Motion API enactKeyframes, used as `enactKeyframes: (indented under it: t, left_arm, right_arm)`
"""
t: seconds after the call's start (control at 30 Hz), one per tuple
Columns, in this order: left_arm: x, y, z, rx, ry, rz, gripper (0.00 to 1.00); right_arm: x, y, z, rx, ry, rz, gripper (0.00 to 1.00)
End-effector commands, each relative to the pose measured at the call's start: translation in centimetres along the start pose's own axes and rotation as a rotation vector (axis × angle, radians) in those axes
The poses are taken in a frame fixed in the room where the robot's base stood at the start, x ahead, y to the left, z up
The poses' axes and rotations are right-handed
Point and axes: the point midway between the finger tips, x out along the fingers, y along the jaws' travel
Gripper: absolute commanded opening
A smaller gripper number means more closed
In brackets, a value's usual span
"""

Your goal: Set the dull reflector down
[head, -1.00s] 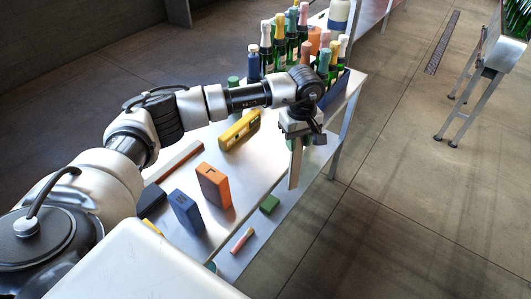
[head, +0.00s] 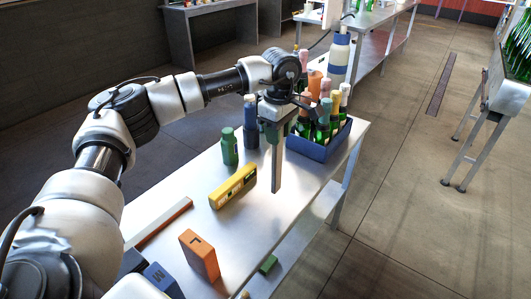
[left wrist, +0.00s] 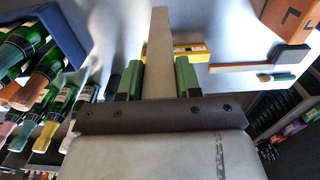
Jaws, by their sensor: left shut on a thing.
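The dull reflector (head: 277,165) is a long, flat, grey-beige strip. My left gripper (head: 280,117) is shut on its upper end, and the strip hangs about upright. In the left wrist view the reflector (left wrist: 159,45) sticks out from between the green fingers (left wrist: 159,80). Its lower end is over the metal table (head: 310,185), right of the yellow level (head: 233,186); I cannot tell whether it touches the top. My right gripper is not in view.
A blue crate (head: 316,149) of bottles stands behind and to the right of the strip. A green bottle (head: 230,147) and a dark blue bottle (head: 250,110) stand behind it. An orange box (head: 199,254) and a blue box (head: 163,280) stand nearer. Bare table lies around the strip's lower end.

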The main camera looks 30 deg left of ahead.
Motion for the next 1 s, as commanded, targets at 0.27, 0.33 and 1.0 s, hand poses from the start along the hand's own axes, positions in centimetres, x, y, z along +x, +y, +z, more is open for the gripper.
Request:
enactKeyframes:
  t: [0.27,0.33,1.0]
  left_arm:
    - [1.9,-2.4,-1.9,0.001,0.0,0.0,0.0]
    - [2.5,-2.4,-2.0,0.001,0.001,-0.003,0.0]
    - [6.0,-2.4,-1.9,0.001,0.0,0.0,0.46]
  right_arm:
    - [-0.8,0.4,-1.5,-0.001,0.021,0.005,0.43]
    - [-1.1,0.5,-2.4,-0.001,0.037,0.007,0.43]
    - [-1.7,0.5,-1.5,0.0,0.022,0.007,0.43]
